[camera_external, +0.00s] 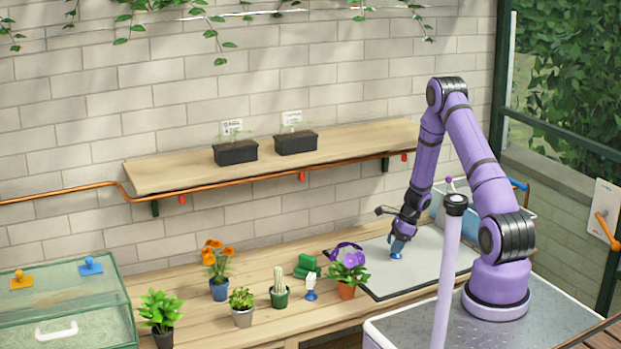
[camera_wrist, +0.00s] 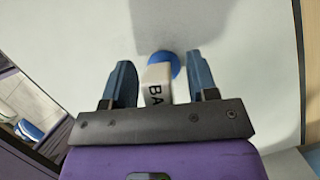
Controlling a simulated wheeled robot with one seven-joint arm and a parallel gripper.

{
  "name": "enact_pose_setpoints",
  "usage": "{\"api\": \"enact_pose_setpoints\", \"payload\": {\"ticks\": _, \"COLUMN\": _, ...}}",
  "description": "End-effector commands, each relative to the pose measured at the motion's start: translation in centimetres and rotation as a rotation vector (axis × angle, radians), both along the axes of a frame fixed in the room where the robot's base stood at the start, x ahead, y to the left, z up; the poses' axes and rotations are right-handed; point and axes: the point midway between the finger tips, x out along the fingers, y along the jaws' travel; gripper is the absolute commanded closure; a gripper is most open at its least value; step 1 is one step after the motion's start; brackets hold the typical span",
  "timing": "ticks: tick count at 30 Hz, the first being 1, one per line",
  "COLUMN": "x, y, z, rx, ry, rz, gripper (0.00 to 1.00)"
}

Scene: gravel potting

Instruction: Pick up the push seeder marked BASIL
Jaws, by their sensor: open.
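The push seeder marked BASIL (camera_wrist: 156,84) stands between my fingers in the wrist view. Its pale body carries black letters, of which only "BA" shows, and its round blue end (camera_wrist: 173,63) lies beyond. My gripper (camera_wrist: 160,66) is open, with one blue-grey finger on each side of the body and a visible gap at both sides. In the external view my gripper (camera_external: 398,243) points down over the grey mat (camera_external: 425,262), low over the seeder's blue base (camera_external: 397,257). The rest of the seeder is hidden there by my gripper.
A second blue-and-white seeder (camera_external: 310,287) stands on the bench to the left. Near it are a purple-flowered pot (camera_external: 347,291), a cactus pot (camera_external: 280,298) and green blocks (camera_external: 306,266). A shelf (camera_external: 180,178) with two black planters runs above. Mat around my gripper is mostly clear.

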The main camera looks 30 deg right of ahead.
Motion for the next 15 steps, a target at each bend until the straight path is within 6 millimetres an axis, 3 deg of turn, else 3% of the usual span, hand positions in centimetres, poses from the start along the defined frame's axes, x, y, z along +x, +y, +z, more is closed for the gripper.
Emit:
{"api": "enact_pose_setpoints", "payload": {"ticks": 5, "x": 0.02, "y": -0.03, "z": 0.04, "rx": 0.000, "ry": -0.001, "rz": 0.000, "gripper": 0.49}}
{"api": "enact_pose_setpoints", "payload": {"ticks": 11, "x": 0.01, "y": -0.02, "z": 0.06, "rx": 0.000, "ry": -0.001, "rz": 0.000, "gripper": 0.95}}
{"api": "enact_pose_setpoints", "payload": {"ticks": 12, "x": 0.01, "y": -0.03, "z": 0.06, "rx": 0.000, "ry": -0.001, "rz": 0.000, "gripper": 1.00}}
{"api": "enact_pose_setpoints", "payload": {"ticks": 15, "x": 0.02, "y": -0.03, "z": 0.07, "rx": 0.000, "ry": -0.001, "rz": 0.000, "gripper": 1.00}}
